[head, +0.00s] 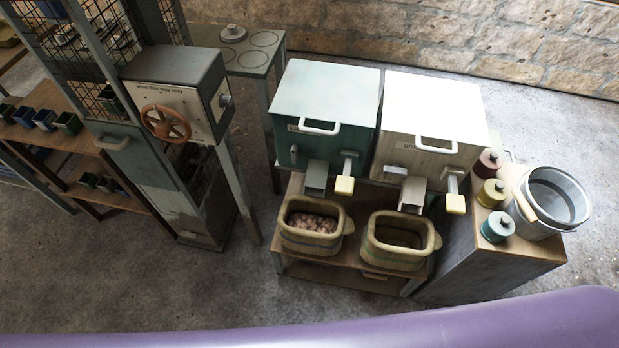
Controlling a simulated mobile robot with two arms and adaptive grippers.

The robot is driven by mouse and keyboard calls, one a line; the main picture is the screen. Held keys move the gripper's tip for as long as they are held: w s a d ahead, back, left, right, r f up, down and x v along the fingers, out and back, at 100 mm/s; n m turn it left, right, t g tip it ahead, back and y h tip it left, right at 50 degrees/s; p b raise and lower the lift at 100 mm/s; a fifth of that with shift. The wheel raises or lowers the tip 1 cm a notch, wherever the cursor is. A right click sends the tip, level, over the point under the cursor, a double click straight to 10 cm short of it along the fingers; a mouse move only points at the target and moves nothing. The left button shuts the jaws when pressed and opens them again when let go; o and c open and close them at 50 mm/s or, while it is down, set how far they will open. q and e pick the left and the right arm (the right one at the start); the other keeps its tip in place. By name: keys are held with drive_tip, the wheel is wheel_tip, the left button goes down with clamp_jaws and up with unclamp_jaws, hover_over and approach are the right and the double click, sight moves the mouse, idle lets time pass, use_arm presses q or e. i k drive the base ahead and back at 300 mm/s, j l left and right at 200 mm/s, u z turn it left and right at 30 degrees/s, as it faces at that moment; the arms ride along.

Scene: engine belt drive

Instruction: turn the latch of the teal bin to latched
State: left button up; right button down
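The teal bin (325,90) stands on a low wooden stand near the middle of the head view, with a pale lid handle (319,131) on its front. A small grey upright piece (293,154) sits at the left of its front, perhaps the latch; whether it is latched is too small to tell. A lever with a yellow end (345,185) hangs at the right of the front, beside a grey chute (316,176). Neither of my grippers is in view.
A white bin (435,108) stands close on the right. Below the bins are a tub with round contents (335,245) and a second tub (395,260). Three lidded jars and a metal bucket (558,200) stand right. A cabinet with a handwheel (165,123) stands left. Floor in front is clear.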

sight(295, 151)
drive_tip(key=k+j+u, duration=0.15)
drive_tip(key=j, duration=0.25)
drive_tip(key=k+j+u, duration=0.2)
drive_tip(key=j, duration=0.2)
drive_tip(key=j+u, duration=0.15)
drive_tip(key=j, duration=0.25)
